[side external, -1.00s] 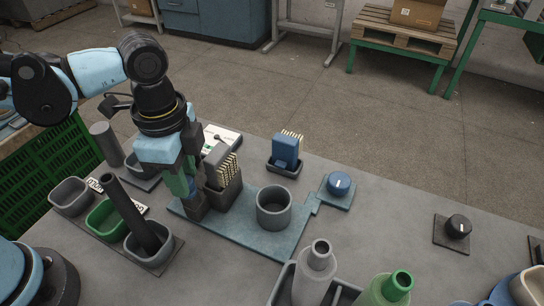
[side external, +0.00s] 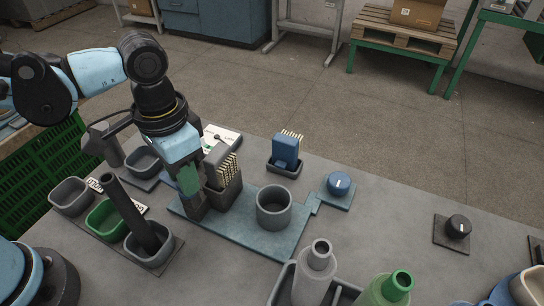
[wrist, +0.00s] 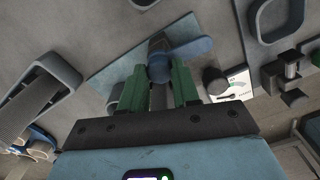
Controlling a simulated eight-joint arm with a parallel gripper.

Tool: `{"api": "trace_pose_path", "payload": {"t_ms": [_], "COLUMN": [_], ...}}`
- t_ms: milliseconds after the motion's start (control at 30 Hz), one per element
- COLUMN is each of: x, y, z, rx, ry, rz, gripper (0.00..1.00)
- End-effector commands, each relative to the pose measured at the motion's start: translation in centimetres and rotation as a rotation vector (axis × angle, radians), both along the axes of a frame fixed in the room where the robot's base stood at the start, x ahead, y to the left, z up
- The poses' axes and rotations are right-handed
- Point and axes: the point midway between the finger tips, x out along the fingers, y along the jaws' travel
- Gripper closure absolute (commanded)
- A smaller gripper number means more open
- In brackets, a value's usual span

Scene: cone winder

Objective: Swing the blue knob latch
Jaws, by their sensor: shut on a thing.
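In the wrist view, the blue knob (wrist: 160,68) of the latch sits between the green-padded fingers of my gripper (wrist: 160,88). A blue arm (wrist: 192,48) reaches from it toward the right of the picture. The fingers are shut on the knob. In the side view my gripper (side external: 193,200) points down at the left end of the teal plate (side external: 265,242); the latch is hidden there behind the fingers. A separate round blue dial (side external: 339,183) with a white mark sits at the plate's right.
A dark block with gold pins (side external: 222,178) stands in a holder close beside my gripper. A grey cup (side external: 273,209) stands on the plate. A blue pinned block (side external: 286,151) stands behind. A tray with a leaning dark rod (side external: 128,212) lies left. Bottles (side external: 316,268) stand in front.

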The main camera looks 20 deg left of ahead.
Motion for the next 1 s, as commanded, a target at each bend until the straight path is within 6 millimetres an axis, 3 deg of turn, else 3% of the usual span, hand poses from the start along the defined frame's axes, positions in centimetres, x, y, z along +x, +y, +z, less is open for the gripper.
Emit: {"api": "trace_pose_path", "payload": {"t_ms": [300, 800, 833, 900, 1000], "x": [-0.01, -0.01, -0.01, -0.01, -0.01], "y": [0.01, 0.01, 0.01, 0.01, 0.0], "z": [0.03, 0.03, 0.03, 0.02, 0.02], "rx": [0.0, 0.0, 0.0, 0.0, 0.0], "ry": [0.001, 0.001, 0.001, 0.001, 0.001], "rz": [0.106, 0.124, 0.124, 0.124, 0.123], "gripper": [1.0, 1.0, 0.66, 0.58, 0.58]}}
